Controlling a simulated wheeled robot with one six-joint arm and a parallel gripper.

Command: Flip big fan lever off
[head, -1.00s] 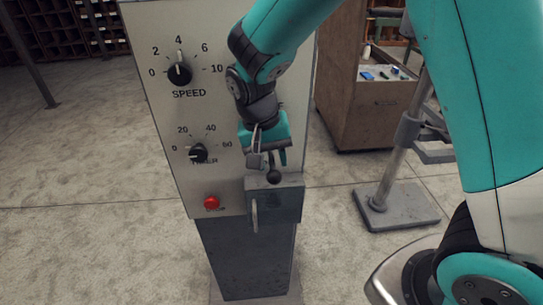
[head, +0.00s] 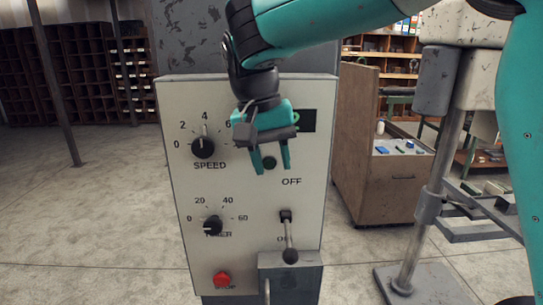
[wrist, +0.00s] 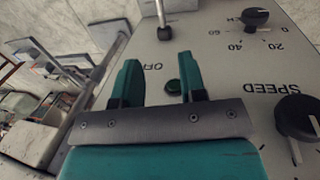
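The lever (head: 289,238) is a thin metal rod with a black ball knob on the control panel (head: 180,262). It hangs down from its black pivot, with OFF printed above it and ON partly hidden behind it. In the wrist view, the lever (wrist: 163,20) shows at the top, beyond my fingertips. My gripper (head: 272,170) has teal fingers spread apart with nothing held. It is in front of the panel above the OFF label, apart from the lever.
The panel also carries a SPEED knob (head: 203,147), a TIMER knob (head: 212,226) and a red button (head: 222,279). A grey box (head: 308,278) projects just below the lever. A brown cabinet (head: 362,170) stands to the right. Open floor lies to the left.

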